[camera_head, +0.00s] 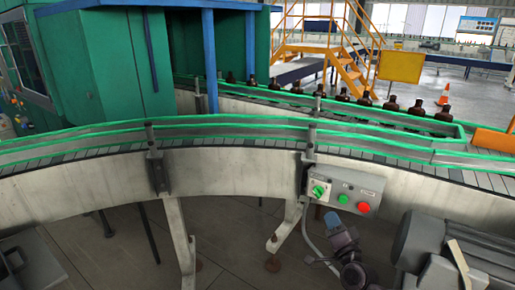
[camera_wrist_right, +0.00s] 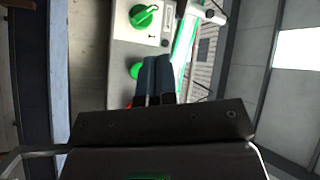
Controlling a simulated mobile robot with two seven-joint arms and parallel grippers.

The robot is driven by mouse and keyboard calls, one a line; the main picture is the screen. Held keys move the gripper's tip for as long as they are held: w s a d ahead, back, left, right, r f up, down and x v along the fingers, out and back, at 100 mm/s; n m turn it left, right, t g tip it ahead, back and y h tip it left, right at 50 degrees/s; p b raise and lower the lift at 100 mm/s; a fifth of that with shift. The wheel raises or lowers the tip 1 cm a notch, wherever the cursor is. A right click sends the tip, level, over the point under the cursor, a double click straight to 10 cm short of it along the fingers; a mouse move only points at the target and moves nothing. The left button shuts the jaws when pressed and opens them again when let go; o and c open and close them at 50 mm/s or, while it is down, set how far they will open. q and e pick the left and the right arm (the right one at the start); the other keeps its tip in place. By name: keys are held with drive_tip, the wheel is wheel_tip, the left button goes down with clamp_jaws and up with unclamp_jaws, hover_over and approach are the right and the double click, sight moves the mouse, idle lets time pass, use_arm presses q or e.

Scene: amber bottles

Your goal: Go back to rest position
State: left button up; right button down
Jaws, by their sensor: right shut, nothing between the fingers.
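My right gripper (camera_head: 335,221) shows low in the head view, just below the control box (camera_head: 343,188) on the conveyor's side. In the right wrist view its two dark blue fingers (camera_wrist_right: 155,78) are together, with nothing between them. The control box (camera_wrist_right: 118,40) lies beyond the fingers there. The box carries a green rotary switch (camera_head: 319,191), a green button (camera_head: 343,199) and a red button (camera_head: 364,207). In the wrist view the red button is mostly hidden by the gripper. I cannot tell the exact gap between fingertips and box. My left gripper is not in view.
The curved conveyor (camera_head: 225,165) with green rails crosses in front of me. Amber bottles (camera_head: 342,95) stand in a row on its far stretch. A grey motor-like cylinder (camera_head: 440,240) is at lower right. Metal legs (camera_head: 178,240) stand below the conveyor. Open floor shows between them.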

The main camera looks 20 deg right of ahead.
drive_tip(key=s+a+f+n+g+y, duration=0.45)
drive_tip(key=a+n, duration=0.35)
drive_tip(key=n, duration=0.3)
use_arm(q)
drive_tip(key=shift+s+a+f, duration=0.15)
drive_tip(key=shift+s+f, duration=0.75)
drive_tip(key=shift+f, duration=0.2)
use_arm(e)
drive_tip(key=s+f+n+g+h, duration=0.1)
drive_tip(key=s+f, duration=0.3)
drive_tip(key=s, duration=0.4)
drive_tip(key=s+f+n+g, duration=0.1)
drive_tip(key=s+f, duration=0.3)
drive_tip(key=s, duration=0.4)
drive_tip(key=s+a+f+g+h, duration=0.1)
drive_tip(key=s+f+g, duration=0.2)
drive_tip(key=s, duration=0.5)
drive_tip(key=shift+f+n+h, duration=0.35)
drive_tip(key=shift+f+n, duration=0.05)
drive_tip(key=shift+f, duration=0.25)
